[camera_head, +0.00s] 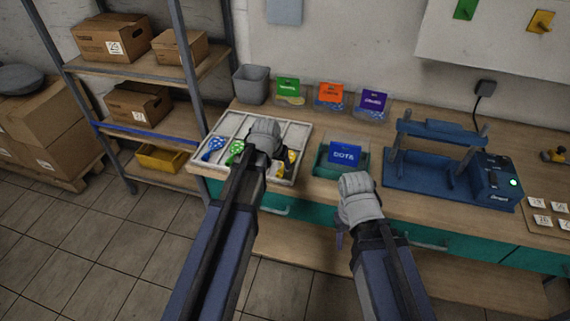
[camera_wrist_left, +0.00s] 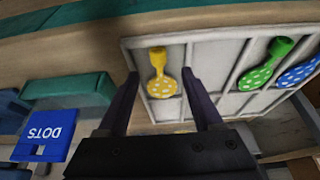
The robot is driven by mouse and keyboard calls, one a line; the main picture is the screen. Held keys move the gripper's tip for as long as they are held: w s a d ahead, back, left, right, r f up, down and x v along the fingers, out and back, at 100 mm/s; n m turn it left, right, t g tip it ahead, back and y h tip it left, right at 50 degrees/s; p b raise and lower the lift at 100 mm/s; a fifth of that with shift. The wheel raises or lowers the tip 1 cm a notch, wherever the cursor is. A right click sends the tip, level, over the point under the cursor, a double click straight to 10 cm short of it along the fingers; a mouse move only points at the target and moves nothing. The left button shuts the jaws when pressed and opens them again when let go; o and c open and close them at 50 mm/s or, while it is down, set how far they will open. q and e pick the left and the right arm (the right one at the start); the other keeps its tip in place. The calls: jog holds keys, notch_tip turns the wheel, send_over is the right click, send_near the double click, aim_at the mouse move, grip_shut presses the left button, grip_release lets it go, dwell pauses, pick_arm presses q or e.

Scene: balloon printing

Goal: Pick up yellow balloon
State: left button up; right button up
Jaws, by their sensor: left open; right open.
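The yellow balloon (camera_wrist_left: 162,87) with white dots lies flat in a compartment of the white divided tray (camera_wrist_left: 131,42). In the head view the yellow balloon (camera_head: 281,168) is partly hidden by my left gripper. My left gripper (camera_wrist_left: 160,75) is open above the tray, its two fingers on either side of the yellow balloon in the wrist view; I cannot tell the height left between them. My right gripper (camera_head: 340,236) is open and empty at the front edge of the table, in front of the blue DOTS box.
A green dotted balloon (camera_head: 236,148) and a blue dotted balloon (camera_head: 214,144) lie in other tray compartments. The DOTS box (camera_head: 346,153) is right of the tray, the blue press (camera_head: 430,175) further right. A grey bin (camera_head: 251,85) and small labelled boxes stand behind.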

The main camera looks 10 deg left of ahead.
aim_at(280, 170)
pick_arm(q)
jog(key=b+x, duration=0.5)
jog(key=shift+s+f, duration=0.1)
jog(key=shift+f, duration=0.05)
grip_shut()
dwell(0.5)
jog(key=shift+r, duration=0.2)
notch_tip(280, 170, up, 10)
jog(key=p, duration=1)
